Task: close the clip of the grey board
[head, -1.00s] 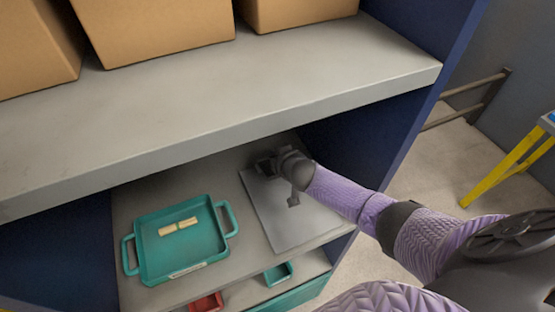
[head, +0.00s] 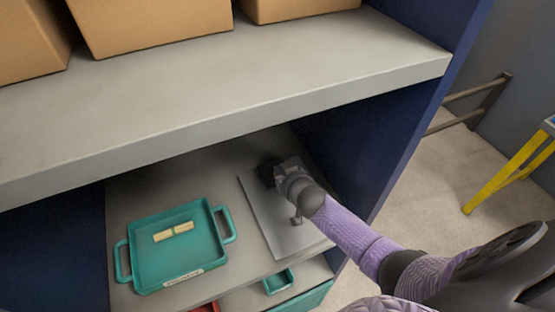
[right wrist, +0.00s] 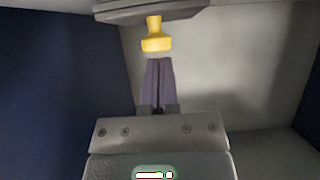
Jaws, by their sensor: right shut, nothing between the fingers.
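The grey board (head: 285,238) lies flat on the lower shelf, right of the teal tray. My right gripper (head: 268,172) is over the far end of the board and hides the clip there in the head view. In the right wrist view my right gripper (right wrist: 159,62) is shut and empty, its two fingers together. A yellow tab (right wrist: 156,42), under a grey bar (right wrist: 150,9), shows just beyond the fingertips; it looks like part of the clip, but I cannot tell if the fingers touch it. My left gripper is not in view.
The teal tray (head: 150,270) holds two small pale pieces (head: 174,232). The upper shelf (head: 220,90) with cardboard boxes (head: 150,25) overhangs the lower one. A blue side panel (head: 350,140) stands close on the right. Small bins (head: 278,282) sit below.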

